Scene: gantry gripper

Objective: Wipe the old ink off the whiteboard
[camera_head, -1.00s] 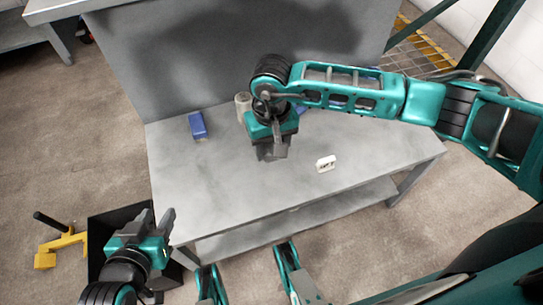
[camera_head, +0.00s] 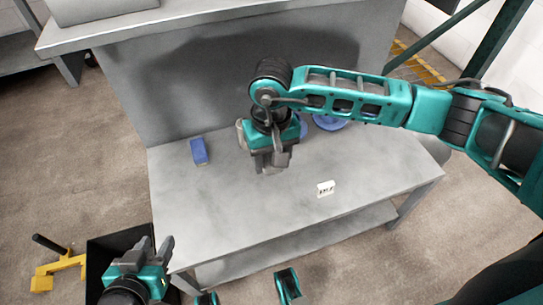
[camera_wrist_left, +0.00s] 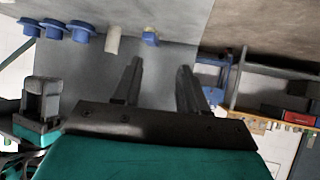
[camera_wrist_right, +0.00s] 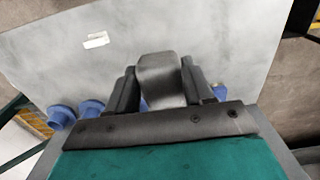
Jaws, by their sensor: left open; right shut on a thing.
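A small white board (camera_head: 326,188) with dark marks lies on the grey table toward its right front; it also shows in the right wrist view (camera_wrist_right: 95,40). My right gripper (camera_head: 270,157) is shut on a grey block-like piece (camera_wrist_right: 160,78), held over the middle of the table, left of the white board and apart from it. Whether the piece touches the table I cannot tell. My left gripper (camera_head: 152,247) is open and empty, off the table's front left corner; its fingers show apart in the left wrist view (camera_wrist_left: 160,80).
A blue block (camera_head: 198,151) lies at the table's back left. Blue round pieces (camera_head: 330,122) stand at the back, partly behind my right arm. A pale cylinder (camera_wrist_left: 112,40) shows in the left wrist view. A black bin (camera_head: 100,255) and a yellow piece (camera_head: 55,270) are on the floor.

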